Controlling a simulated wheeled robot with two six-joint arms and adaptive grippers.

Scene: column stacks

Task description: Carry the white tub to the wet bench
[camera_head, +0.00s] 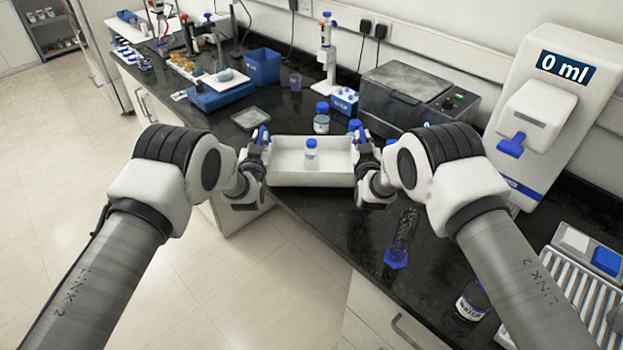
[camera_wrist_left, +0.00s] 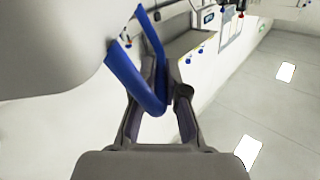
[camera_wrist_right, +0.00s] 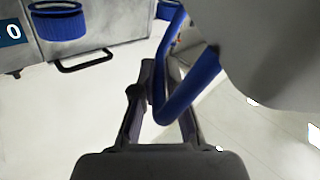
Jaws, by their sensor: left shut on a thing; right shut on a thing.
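The white tub (camera_head: 310,179) hangs roughly level between my two grippers, in front of my body. It appears over the black worktop and its front edge; whether it touches the worktop I cannot tell. A small white bottle with a blue cap (camera_head: 311,157) stands upright inside it. My left gripper (camera_head: 259,150) is shut on the tub's left blue handle (camera_wrist_left: 137,78). My right gripper (camera_head: 364,157) is shut on the right blue handle (camera_wrist_right: 190,88). The tub's grey-white wall (camera_wrist_left: 45,45) fills one corner of the left wrist view. Which surface is the wet bench is not clear.
The black worktop (camera_head: 340,235) carries a grey box-shaped device (camera_head: 415,95), a dispenser reading 0 ml (camera_head: 550,110), a blue bin (camera_head: 262,67), a lying glass cylinder (camera_head: 404,235) and a bottle (camera_head: 472,302). Open floor (camera_head: 60,130) lies to the left.

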